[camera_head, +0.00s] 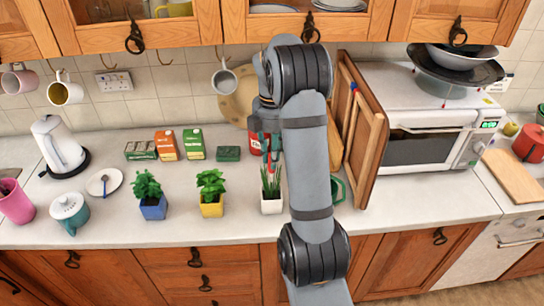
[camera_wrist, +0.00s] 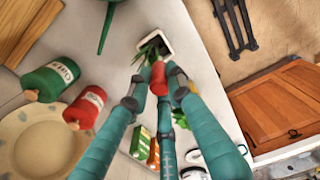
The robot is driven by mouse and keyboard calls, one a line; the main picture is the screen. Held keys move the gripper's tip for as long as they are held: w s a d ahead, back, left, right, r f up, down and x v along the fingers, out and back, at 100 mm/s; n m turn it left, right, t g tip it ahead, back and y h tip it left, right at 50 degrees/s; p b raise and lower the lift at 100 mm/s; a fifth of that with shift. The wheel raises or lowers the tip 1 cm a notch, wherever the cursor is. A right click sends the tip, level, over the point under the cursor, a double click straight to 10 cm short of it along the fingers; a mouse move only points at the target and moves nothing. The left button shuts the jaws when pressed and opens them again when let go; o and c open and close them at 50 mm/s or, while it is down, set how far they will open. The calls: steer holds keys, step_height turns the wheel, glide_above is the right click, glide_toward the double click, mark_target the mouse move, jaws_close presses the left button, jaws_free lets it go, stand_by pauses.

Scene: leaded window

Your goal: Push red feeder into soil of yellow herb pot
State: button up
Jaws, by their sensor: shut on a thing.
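My gripper (camera_wrist: 158,82) is shut on the red feeder (camera_wrist: 158,73), which sits between its teal fingertips. In the head view the red feeder (camera_head: 270,164) is at the leaves of the white pot (camera_head: 271,205); I cannot tell whether its tip is in that soil. The white pot also shows in the wrist view (camera_wrist: 154,36), just beyond the fingertips. The yellow herb pot (camera_head: 212,209) stands upright to the left of the white pot, with a leafy green herb and no feeder visible in it.
A blue herb pot (camera_head: 153,210) stands left of the yellow one. Small boxes (camera_head: 166,145) stand behind. A wooden board (camera_head: 367,130) and the microwave (camera_head: 420,150) are to the right. The counter front edge is close before the pots. Cupboards hang above.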

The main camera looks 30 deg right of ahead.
steer(key=shift+r+p, duration=1.45)
steer(key=shift+r, duration=0.2)
